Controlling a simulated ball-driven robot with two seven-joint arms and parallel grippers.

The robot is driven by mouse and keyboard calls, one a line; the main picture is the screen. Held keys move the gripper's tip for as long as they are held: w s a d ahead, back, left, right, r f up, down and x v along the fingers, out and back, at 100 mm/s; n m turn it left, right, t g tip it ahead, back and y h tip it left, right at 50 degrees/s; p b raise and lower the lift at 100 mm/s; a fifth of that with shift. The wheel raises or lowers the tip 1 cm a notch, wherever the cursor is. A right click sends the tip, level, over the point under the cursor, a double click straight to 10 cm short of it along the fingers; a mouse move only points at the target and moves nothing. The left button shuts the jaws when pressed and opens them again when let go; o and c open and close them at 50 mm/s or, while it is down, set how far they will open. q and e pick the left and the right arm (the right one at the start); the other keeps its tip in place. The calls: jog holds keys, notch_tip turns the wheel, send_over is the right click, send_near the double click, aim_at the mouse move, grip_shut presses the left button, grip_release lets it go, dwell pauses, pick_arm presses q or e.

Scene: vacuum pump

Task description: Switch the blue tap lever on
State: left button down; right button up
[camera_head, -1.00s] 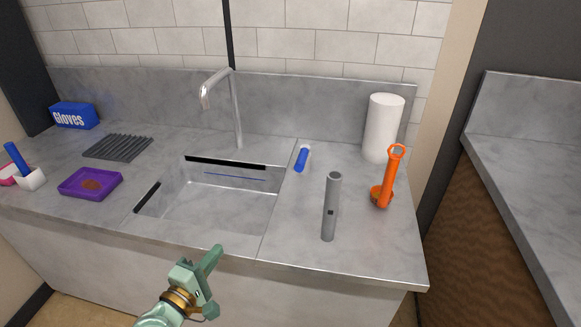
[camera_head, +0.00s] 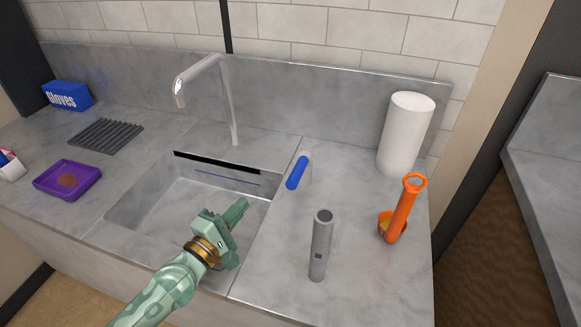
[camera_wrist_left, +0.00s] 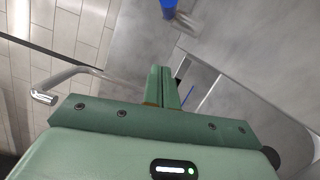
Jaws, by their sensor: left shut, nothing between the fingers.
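The blue tap lever (camera_head: 298,172) is a blue handle with a pale end on the counter, right of the sink and tap. Its blue part also shows at the top edge of the left wrist view (camera_wrist_left: 168,5). The metal tap (camera_head: 228,105) stands upright behind the sink, its spout bent to the left. My left gripper (camera_head: 243,204) is shut and empty over the right part of the sink, in front of the lever and to its left, apart from it. In the left wrist view its fingers (camera_wrist_left: 162,78) are together. My right gripper is not in view.
A grey cylinder (camera_head: 320,245) stands upright at the counter's front, right of my gripper. An orange tool (camera_head: 403,208) and a white paper roll (camera_head: 407,133) stand further right. A purple tray (camera_head: 68,179), a dark ridged mat (camera_head: 106,135) and a gloves box (camera_head: 67,96) are left.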

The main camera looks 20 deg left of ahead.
aim_at(298, 170)
pick_arm(q)
jog(key=w+d, duration=0.1)
jog(key=w, duration=0.2)
jog(key=w+d+r, duration=0.1)
jog(key=w+d, duration=0.1)
jog(key=w, duration=0.2)
jog(key=w+d, duration=0.2)
jog(key=w, duration=0.1)
jog(key=shift+w+d+r+p, duration=0.15)
jog(key=shift+d+p, duration=0.1)
jog(key=shift+p, duration=0.15)
jog(key=shift+d, duration=0.5)
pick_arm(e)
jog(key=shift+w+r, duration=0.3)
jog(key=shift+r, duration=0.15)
pick_arm(q)
jog(key=shift+d, duration=0.1)
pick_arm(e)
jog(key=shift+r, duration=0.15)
pick_arm(q)
jog(key=shift+d+n+y+p, duration=0.25)
jog(key=shift+n+y+p, duration=0.05)
jog(key=shift+y+p, duration=0.1)
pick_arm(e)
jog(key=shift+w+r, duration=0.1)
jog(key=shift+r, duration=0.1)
